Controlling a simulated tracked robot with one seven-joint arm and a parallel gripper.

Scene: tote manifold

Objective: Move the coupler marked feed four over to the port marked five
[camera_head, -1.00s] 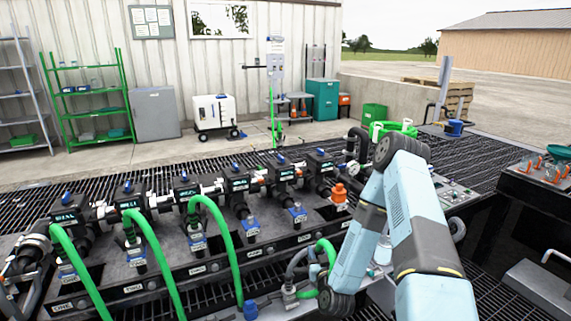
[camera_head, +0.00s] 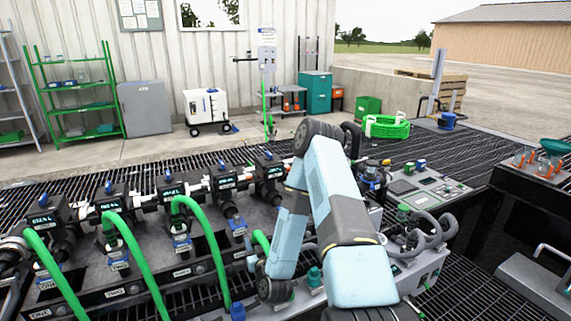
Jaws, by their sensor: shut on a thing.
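The manifold (camera_head: 190,285) runs along the front left, with a row of dark valves with blue knobs above numbered ports. Green hoses hang from the three leftmost ports. The fourth port (camera_head: 236,226), with a blue tag, has no hose on it. My gripper (camera_head: 251,262) is low beside my wrist, over the manifold's right part, and mostly hidden by my arm. A short arch of green hose (camera_head: 261,240) rises there, and the gripper is shut on its coupler, whose mark cannot be read. My arm hides the area right of the fifth valve (camera_head: 268,168).
A control panel (camera_head: 430,187) and a unit with grey hoses (camera_head: 420,235) stand to the right. A dark bench (camera_head: 545,190) with orange fittings is at far right. Grating floor surrounds the manifold.

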